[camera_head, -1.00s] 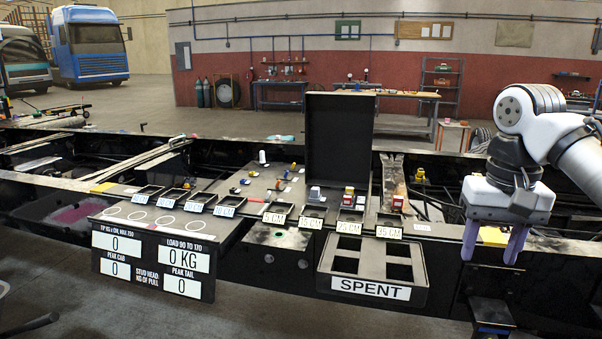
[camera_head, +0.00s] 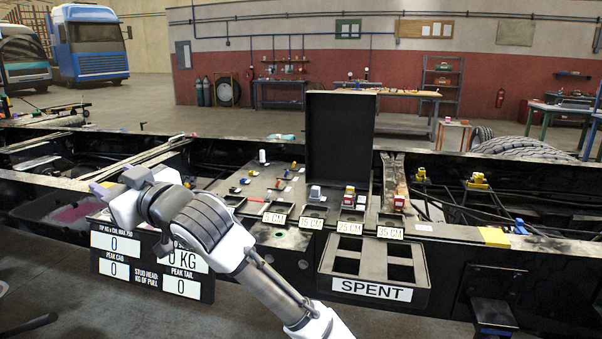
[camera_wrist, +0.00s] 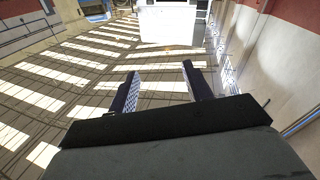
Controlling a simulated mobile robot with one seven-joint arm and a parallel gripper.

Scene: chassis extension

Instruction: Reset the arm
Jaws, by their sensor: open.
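My gripper (camera_wrist: 161,72) shows in the wrist view with its two dark fingers apart and nothing between them. In the head view my arm reaches up from the bottom middle to the left, in front of the left end of the work tray. The gripper end points left, and its fingers (camera_head: 97,188) are only partly visible there. The arm covers part of the load display board (camera_head: 150,262) and the left-hand compartments. The gripper appears clear of the tray's objects.
A black tray marked SPENT (camera_head: 372,288) hangs at the front middle. An upright black lid (camera_head: 340,140) stands behind small parts on the deck. Chassis rails run across the scene.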

